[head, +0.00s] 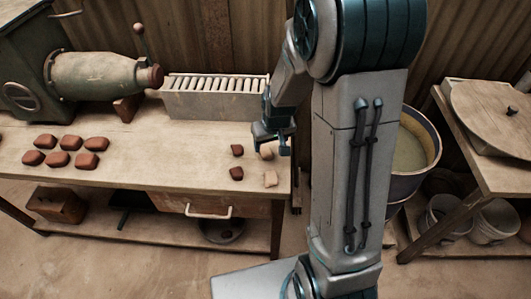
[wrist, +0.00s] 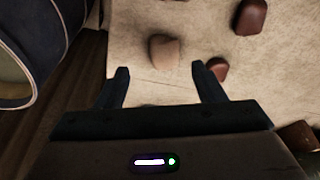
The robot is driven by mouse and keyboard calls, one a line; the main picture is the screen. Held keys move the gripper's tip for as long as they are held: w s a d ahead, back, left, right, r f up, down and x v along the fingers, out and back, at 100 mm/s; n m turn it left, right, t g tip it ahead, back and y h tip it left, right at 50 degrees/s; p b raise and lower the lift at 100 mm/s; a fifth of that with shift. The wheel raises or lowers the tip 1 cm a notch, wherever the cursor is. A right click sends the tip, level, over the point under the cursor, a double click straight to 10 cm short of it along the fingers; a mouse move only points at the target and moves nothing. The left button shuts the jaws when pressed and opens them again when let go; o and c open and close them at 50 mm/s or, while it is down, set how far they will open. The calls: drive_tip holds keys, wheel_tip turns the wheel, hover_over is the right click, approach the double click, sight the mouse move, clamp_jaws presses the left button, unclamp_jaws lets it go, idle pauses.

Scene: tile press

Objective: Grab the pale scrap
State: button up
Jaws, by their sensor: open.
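A pale scrap (head: 266,154) lies on the workbench top near its right end, close beside my gripper and partly hidden by it.
Dark red scraps lie left of the pale ones, one farther back (head: 237,149) and one nearer (head: 236,173). A slotted rack (head: 215,104) stands behind. A large bucket (head: 432,150) stands beyond the bench's right end. Several red lumps (head: 91,143) lie far left.

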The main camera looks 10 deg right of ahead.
sight(266, 151)
drive_tip(key=shift+w+a+x, duration=0.15)
drive_tip(key=shift+x, duration=1.15)
drive_tip(key=shift+w+a+x, duration=0.1)
drive_tip(key=shift+a+x, duration=0.05)
drive_tip(key=shift+x, duration=1.15)
drive_tip(key=c, duration=1.1)
